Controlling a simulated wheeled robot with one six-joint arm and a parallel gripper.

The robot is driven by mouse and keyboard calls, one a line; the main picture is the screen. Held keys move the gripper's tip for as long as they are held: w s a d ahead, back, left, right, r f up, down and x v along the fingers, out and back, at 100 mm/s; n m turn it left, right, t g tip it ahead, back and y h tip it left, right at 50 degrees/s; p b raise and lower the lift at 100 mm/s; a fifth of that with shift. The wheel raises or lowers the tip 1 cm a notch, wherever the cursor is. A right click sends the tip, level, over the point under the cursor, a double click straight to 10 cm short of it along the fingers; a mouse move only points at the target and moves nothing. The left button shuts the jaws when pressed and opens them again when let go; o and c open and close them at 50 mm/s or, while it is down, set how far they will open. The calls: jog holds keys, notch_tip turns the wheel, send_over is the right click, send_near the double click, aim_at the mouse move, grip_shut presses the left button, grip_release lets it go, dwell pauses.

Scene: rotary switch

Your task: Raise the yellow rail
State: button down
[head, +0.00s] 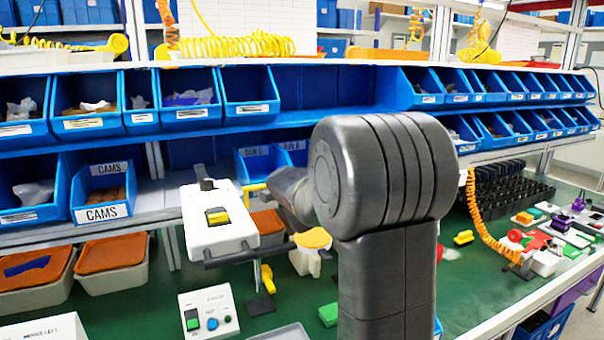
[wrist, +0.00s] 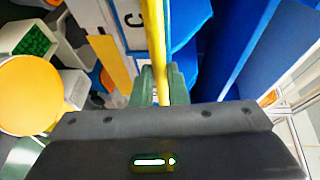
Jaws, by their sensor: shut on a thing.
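The yellow rail (wrist: 157,40) runs upright through the middle of the wrist view, down between the greenish fingers of my gripper (wrist: 162,84). The fingers are closed on it, one on each side. In the head view, a short yellow piece (head: 255,187), probably part of the rail, shows in front of the blue bins beside my arm. My gripper's fingers cannot be made out in the head view. The lower end of the rail is hidden by my gripper's dark body in the wrist view.
Blue bins (head: 102,190) fill the shelves behind. A white control box with coloured buttons (head: 208,312) stands on the green bench (head: 140,303). A round yellow-topped thing (head: 312,238) is near my arm; it is at left in the wrist view (wrist: 28,95). An orange coiled hose (head: 482,220) hangs at right.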

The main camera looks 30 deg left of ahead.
jog(key=c, duration=1.4)
grip_release()
jog(key=shift+c, duration=0.2)
jog(key=v, duration=1.3)
jog(key=shift+s+d, duration=0.2)
jog(key=shift+s, duration=0.2)
jog(key=shift+w, duration=0.1)
